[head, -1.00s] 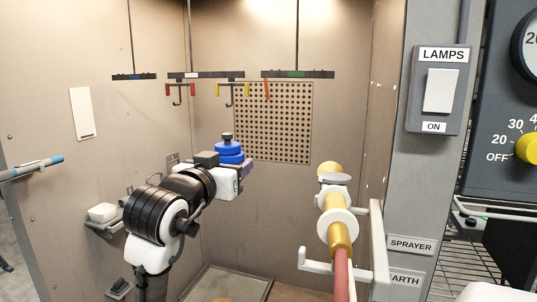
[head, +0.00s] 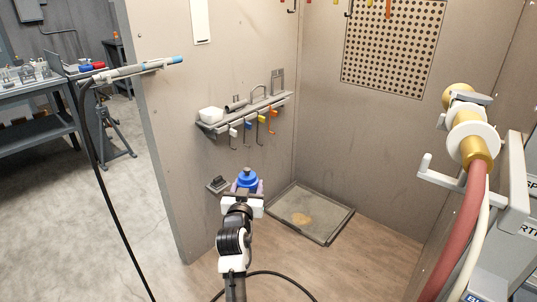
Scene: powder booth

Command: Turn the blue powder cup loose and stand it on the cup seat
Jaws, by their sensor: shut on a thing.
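The blue powder cup (head: 246,179) has a dark knob on top and looks upright. My gripper (head: 246,187) is shut on it, with purple fingertips showing at its sides. It is held out in front of the booth's left wall, low and below the shelf. A small dark bracket (head: 218,185) on that wall, just left of the cup, looks like the cup seat. A gap shows between the cup and this bracket, though depth is hard to judge. The cup's lower part is hidden by my gripper.
A wall shelf (head: 245,115) with a white block and several coloured hooks is above the cup. The gold and white sprayer (head: 470,138) with its red hose rests in a holder at right. A framed floor tray (head: 310,213) lies right of the cup. A wand (head: 135,70) sticks out at left.

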